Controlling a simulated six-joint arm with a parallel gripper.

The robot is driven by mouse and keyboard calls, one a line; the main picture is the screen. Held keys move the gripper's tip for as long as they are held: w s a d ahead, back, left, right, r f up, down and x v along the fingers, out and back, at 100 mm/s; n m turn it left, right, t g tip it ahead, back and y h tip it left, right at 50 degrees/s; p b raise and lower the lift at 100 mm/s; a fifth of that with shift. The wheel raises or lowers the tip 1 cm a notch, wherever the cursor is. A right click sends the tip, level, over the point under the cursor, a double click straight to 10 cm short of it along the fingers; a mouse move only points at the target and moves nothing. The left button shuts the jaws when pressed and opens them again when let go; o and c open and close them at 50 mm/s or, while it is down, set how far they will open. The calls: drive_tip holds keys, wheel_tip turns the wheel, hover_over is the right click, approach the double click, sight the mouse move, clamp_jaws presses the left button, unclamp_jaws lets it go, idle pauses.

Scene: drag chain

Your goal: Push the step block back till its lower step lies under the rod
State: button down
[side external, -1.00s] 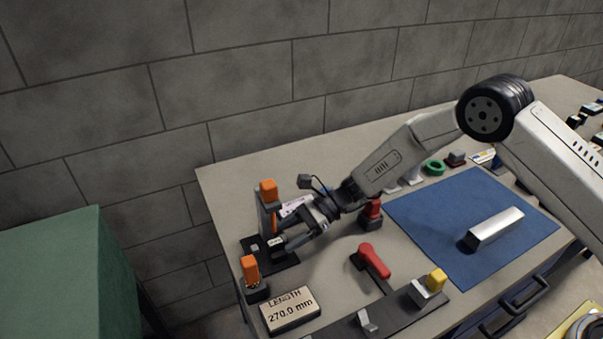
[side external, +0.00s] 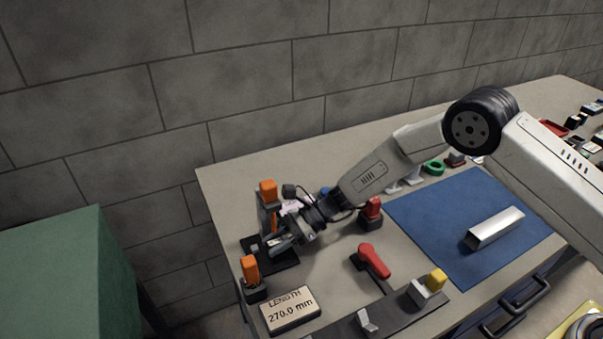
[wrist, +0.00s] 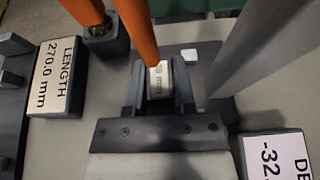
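A small pale block marked in mm, which I take as the step block (wrist: 160,75), sits between the two fingers of my gripper (wrist: 160,88) in the wrist view. The fingers lie close against both its sides. An orange rod (wrist: 136,32) comes down just beyond it; its lower end looks close to the block's far edge. I cannot make out the steps or tell which lies under the rod. In the side view my gripper (side external: 280,244) is low over the dark base plate (side external: 286,262), beside the orange-topped stand (side external: 268,190), and covers most of the block.
A LENGTH sign reading 270.0 mm (side external: 290,311) and a second orange-topped post (side external: 251,270) stand near the plate. A small white piece (wrist: 190,55) is on the plate. A red lever (side external: 373,261) and a metal bar (side external: 495,229) on a blue mat (side external: 430,215) lie to the right.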

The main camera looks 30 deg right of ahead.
drive_tip(key=shift+w, duration=0.1)
drive_tip(key=shift+w, duration=0.9)
drive_tip(key=shift+c, duration=1.8)
unclamp_jaws()
drive_tip(key=shift+w, duration=0.1)
drive_tip(key=shift+d+r, duration=0.1)
